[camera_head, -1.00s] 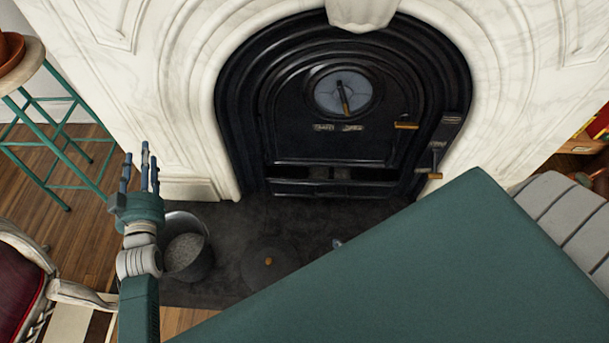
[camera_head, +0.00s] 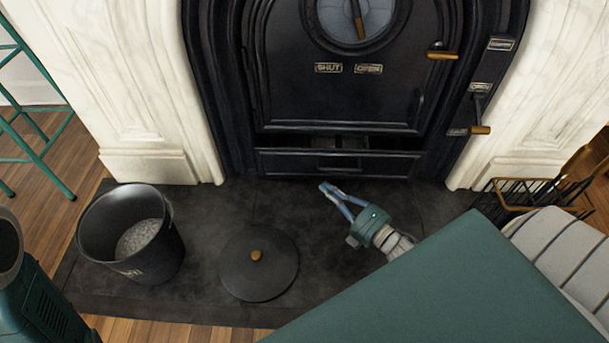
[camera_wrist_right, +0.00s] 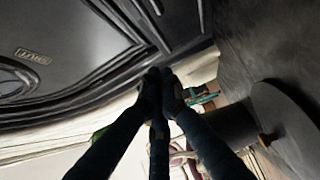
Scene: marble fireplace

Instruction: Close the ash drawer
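The ash drawer (camera_head: 338,165) is the low black front panel with a small handle at the bottom of the stove. A dark gap with greyish contents shows just above it; I cannot tell how far out it stands. My right gripper (camera_head: 325,187) is low over the hearth, just in front of the drawer and apart from it in the head view. Its fingers meet at the tips in the right wrist view (camera_wrist_right: 162,76), with nothing seen between them. My left gripper is out of view; only part of my left arm shows at the lower left.
A wire basket (camera_head: 510,195) is at the right. The stove door (camera_head: 290,100) above has wooden-handled levers. A green stool (camera_head: 45,150) stands at left.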

